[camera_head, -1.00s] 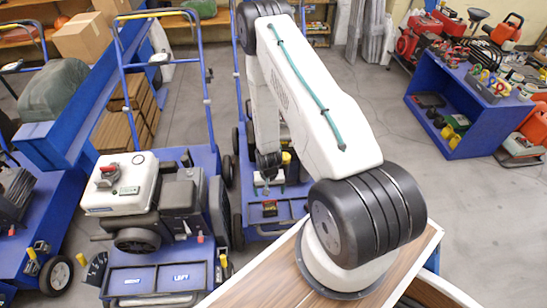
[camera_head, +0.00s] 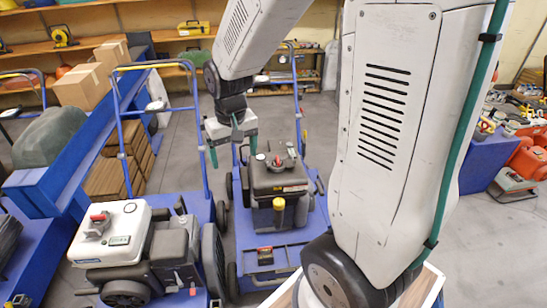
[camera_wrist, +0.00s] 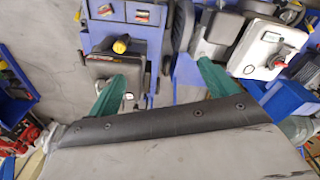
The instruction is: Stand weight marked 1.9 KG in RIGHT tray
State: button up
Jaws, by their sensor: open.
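My gripper (camera_head: 233,150) is open and empty, hanging above and behind the middle blue cart, left of its dark engine (camera_head: 280,180). In the wrist view its two green fingers stand apart (camera_wrist: 165,85), with a strip of blue cart between them. I cannot make out any weight marked 1.9 KG. In the head view, no tray marked RIGHT is readable.
A white-tanked machine (camera_head: 108,235) sits on the left blue cart. Tall blue handles (camera_head: 192,130) rise near my arm. A small dark box with a red and yellow face (camera_head: 264,255) is on the middle cart's front. Grey floor lies open behind the carts.

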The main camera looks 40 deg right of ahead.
jog(key=s+a+r+n, duration=0.1)
jog(key=s+a+r, duration=0.1)
jog(key=s+r, duration=0.4)
jog(key=s+a+r+n, duration=0.1)
jog(key=s+a+r, duration=0.2)
jog(key=s+r, duration=0.4)
jog(key=s, duration=0.7)
jog(key=shift+n, duration=0.3)
